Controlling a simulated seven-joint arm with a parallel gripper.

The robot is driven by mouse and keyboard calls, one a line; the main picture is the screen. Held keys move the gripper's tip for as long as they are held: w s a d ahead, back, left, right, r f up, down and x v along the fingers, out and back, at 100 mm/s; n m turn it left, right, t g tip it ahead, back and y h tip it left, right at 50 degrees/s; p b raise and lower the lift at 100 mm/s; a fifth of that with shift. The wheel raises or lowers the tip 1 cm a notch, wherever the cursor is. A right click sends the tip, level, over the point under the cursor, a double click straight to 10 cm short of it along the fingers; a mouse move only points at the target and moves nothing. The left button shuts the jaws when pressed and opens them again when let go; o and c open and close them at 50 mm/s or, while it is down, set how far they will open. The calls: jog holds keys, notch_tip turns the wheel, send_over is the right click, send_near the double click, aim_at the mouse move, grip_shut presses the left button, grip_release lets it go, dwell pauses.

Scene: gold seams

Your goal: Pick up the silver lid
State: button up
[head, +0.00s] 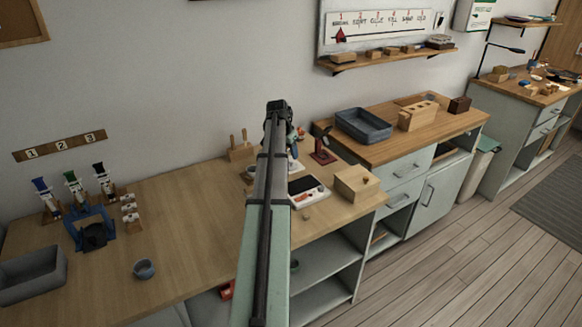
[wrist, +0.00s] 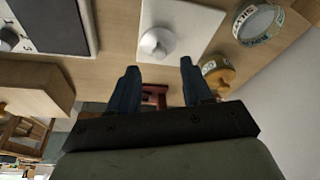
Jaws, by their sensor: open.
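The silver lid (wrist: 157,43) is a pale grey disc with a round knob, lying on a white tile (wrist: 183,22) in the wrist view. My gripper (wrist: 159,66) is open and empty, its two dark blue fingers pointing toward the lid with their tips just short of it in the picture. I cannot tell the height gap. A round open jar (wrist: 258,22) with a label that seems to read SILVER stands right of the tile. In the head view my gripper (head: 277,108) is above the back of the bench, and my arm hides the lid.
A golden-brown lidded jar (wrist: 217,74) is close to the right finger. A red stand (head: 322,150), a white scale (head: 307,190) and a wooden box (head: 357,183) stand to the right in the head view. A wooden tool block (head: 240,150) is behind left.

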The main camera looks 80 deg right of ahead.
aim_at(291, 161)
jog(key=shift+x, duration=2.3)
jog(key=shift+w+a, duration=0.1)
jog(key=shift+c, duration=0.4)
grip_shut()
